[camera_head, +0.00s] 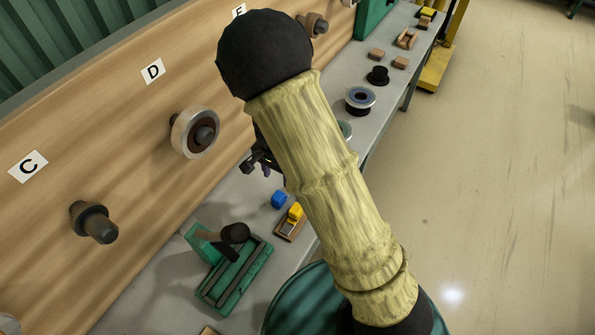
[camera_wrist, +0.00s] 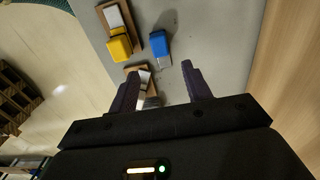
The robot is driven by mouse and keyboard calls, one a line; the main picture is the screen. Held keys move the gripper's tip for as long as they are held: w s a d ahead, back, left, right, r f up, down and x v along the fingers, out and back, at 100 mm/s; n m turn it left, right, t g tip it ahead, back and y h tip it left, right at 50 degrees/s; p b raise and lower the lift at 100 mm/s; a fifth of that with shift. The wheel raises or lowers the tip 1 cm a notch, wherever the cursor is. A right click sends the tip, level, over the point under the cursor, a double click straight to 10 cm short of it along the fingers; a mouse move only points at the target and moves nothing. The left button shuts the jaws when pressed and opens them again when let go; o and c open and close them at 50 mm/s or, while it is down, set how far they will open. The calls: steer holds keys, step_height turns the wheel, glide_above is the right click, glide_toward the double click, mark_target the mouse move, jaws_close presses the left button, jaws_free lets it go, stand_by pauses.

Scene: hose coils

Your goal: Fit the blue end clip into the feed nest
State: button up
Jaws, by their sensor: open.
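The blue end clip (camera_wrist: 160,44) lies on the grey bench beside the yellow clip, apart from it, in the wrist view. It also shows as a small blue block in the head view (camera_head: 278,199). My gripper (camera_wrist: 160,70) is open and empty, with the blue clip ahead of the gap between its fingers. In the head view my gripper (camera_head: 259,163) is partly hidden by my arm. A wooden holder with a pale insert (camera_wrist: 145,72) shows near the left fingertip, partly hidden. I cannot tell whether it is the feed nest.
A yellow clip (camera_wrist: 119,46) sits on another wooden holder (camera_wrist: 128,12) left of the blue clip. A green fixture with a black knob (camera_head: 234,270) stands on the bench nearby. Wall pegs line the wooden panel (camera_head: 130,130). Bare bench lies right of the blue clip.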

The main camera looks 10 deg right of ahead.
steer(key=s+d+r+n+t, duration=0.2)
steer(key=s+d+r+n, duration=0.5)
steer(key=s+d+r, duration=0.4)
steer(key=d+r, duration=0.2)
steer(key=d, duration=0.2)
steer(key=shift+s+n+t, duration=0.15)
steer(key=shift+n+t, duration=0.15)
steer(key=shift+r, duration=0.1)
steer(key=shift+c, duration=0.2)
stand_by(0.3)
